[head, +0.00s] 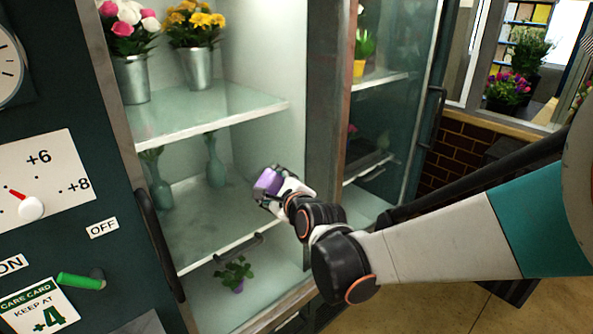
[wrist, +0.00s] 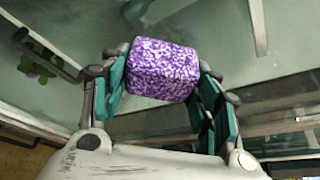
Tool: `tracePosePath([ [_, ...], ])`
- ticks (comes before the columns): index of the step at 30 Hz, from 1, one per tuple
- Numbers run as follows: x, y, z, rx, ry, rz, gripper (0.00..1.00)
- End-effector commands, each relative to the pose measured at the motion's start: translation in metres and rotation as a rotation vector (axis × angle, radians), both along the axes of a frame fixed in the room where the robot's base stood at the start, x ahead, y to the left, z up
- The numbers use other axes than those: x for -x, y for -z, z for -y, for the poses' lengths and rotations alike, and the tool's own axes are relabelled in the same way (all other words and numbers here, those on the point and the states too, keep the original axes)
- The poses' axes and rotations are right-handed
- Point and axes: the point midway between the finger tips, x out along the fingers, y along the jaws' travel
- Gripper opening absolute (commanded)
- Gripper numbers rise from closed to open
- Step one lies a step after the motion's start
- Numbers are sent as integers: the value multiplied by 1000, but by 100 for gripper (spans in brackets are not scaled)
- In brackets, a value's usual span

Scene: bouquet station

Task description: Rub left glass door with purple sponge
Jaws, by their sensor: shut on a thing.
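My gripper (wrist: 165,95) is shut on a purple speckled sponge (wrist: 162,70), with a finger on each side of it. In the head view the purple sponge (head: 268,181) sits at the tip of my gripper (head: 277,190), in front of the left glass door (head: 215,225) of the cabinet. A dark vertical handle (head: 158,245) is at that door's left edge. The sponge is close to the glass, but I cannot tell whether it touches. The glass looks hazy in patches around the lower shelf.
Behind the glass are shelves with metal flower buckets (head: 195,68), green vases (head: 215,160) and a small plant (head: 235,272). The right glass door (head: 395,120) has its own handle (head: 432,115). A dark panel with a dial (head: 30,207) and a green switch (head: 80,281) stands at the left.

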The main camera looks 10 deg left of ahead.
Motion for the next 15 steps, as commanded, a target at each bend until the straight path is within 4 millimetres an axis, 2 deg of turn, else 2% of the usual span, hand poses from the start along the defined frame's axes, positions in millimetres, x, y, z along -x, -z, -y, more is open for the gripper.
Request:
tracePosePath([
  [15,-28,0,20,-1,2,0,37],
])
